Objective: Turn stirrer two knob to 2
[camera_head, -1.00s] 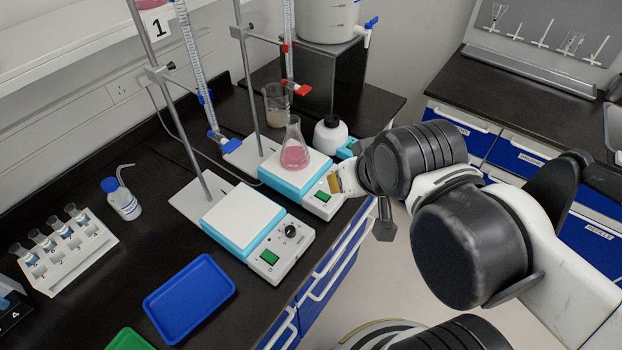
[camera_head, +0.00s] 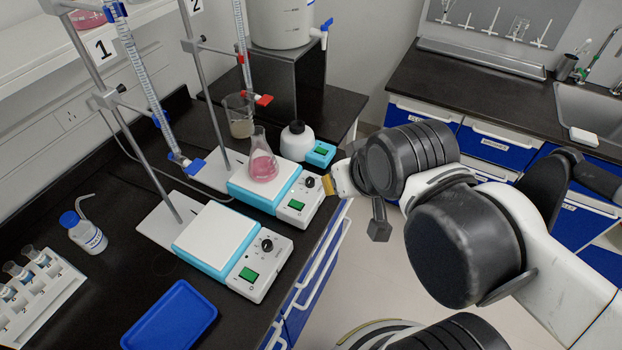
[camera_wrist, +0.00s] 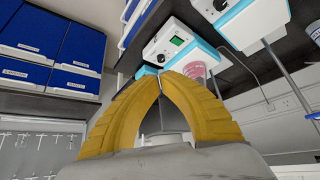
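Stirrer two (camera_head: 240,180) is the farther white and blue stirrer, beside the stand labelled 2. A flask of pink liquid (camera_head: 263,167) stands on its plate. Its black knob (camera_head: 310,182) and green display (camera_head: 297,205) are on the right-hand panel. My gripper (camera_head: 327,186) is just right of the knob, with a small gap in the head view. In the wrist view, the yellow fingers of my gripper (camera_wrist: 159,73) meet at the tips with nothing seen between them. The knob (camera_wrist: 161,58) shows just beyond the fingertips; contact cannot be told.
A nearer stirrer (camera_head: 215,235) with its own knob (camera_head: 267,245) stands in front. A white bottle (camera_head: 297,142) and another small blue device (camera_head: 320,153) are behind stirrer two. Metal stands with burettes rise on the left. A blue tray (camera_head: 170,318) lies at the front.

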